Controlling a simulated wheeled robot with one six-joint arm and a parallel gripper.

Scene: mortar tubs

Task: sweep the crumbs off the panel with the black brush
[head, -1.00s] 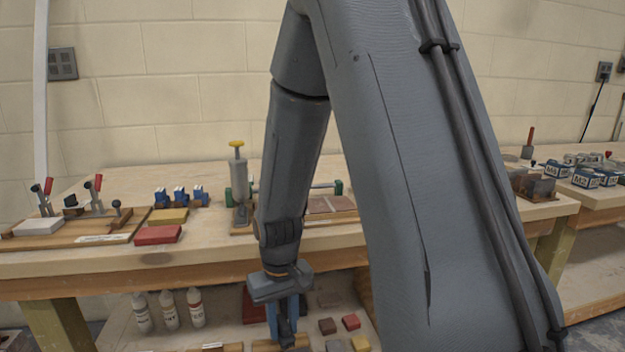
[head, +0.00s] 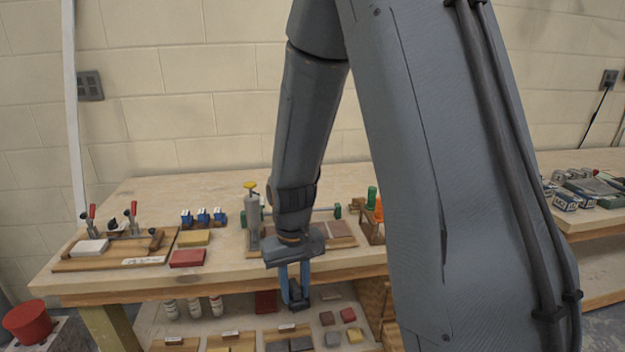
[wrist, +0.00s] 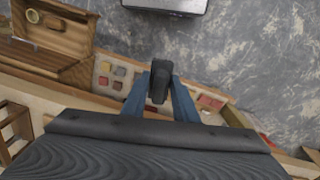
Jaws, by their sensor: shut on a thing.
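My gripper (head: 295,290) hangs in front of the near edge of the workbench, pointing down, in the head view. Its blue fingers are shut on a black thing, which looks like the black brush (wrist: 160,80), held between the fingertips in the wrist view. The brush is clear of the bench top; its bristles cannot be made out. A wooden board with red-handled clamps and a pale flat piece (head: 90,248) lies at the left of the bench. I cannot tell which piece is the panel, and no crumbs can be made out.
The workbench (head: 150,280) carries yellow and red blocks (head: 187,258), blue clamps (head: 203,216) and a grey cylinder with a yellow top (head: 252,212). A lower shelf holds bottles (head: 193,309) and small blocks. A red tub (head: 28,322) stands at lower left. Grey floor (wrist: 240,50) shows in the wrist view.

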